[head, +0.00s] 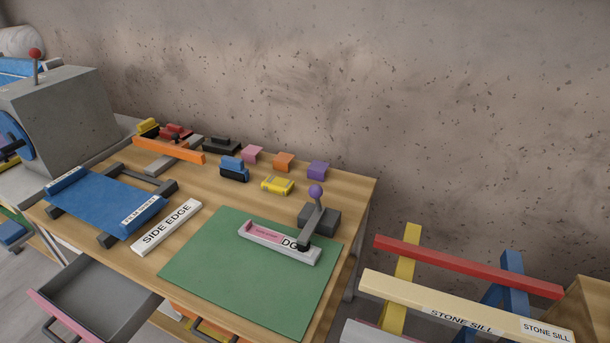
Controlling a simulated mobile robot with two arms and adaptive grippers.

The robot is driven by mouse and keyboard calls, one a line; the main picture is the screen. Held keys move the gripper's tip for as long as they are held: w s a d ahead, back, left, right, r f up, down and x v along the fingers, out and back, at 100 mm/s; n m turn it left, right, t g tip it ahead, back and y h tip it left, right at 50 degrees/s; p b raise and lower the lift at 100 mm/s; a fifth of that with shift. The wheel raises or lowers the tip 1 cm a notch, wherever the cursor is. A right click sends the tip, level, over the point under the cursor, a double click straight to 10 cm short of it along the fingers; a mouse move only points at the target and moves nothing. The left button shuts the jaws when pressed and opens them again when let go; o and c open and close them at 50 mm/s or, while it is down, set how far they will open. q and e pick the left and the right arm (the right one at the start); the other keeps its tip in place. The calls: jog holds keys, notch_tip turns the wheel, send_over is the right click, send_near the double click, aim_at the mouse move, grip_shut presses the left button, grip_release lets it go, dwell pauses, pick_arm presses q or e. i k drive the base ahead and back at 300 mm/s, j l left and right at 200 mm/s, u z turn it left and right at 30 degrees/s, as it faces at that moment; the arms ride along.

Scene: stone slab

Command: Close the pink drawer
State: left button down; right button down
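The pink drawer (48,318) is at the lower left and is pulled out from under the wooden table. Its grey tray (105,300) is open to view and looks empty. Its pink front faces the lower left and carries a dark handle (52,328), partly cut off by the bottom edge. Neither of my grippers shows in the head view.
A grey machine (70,115) stands at the left.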

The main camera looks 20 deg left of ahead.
aim_at(97, 302)
jog(key=j+u, duration=0.2)
jog(key=u, duration=2.15)
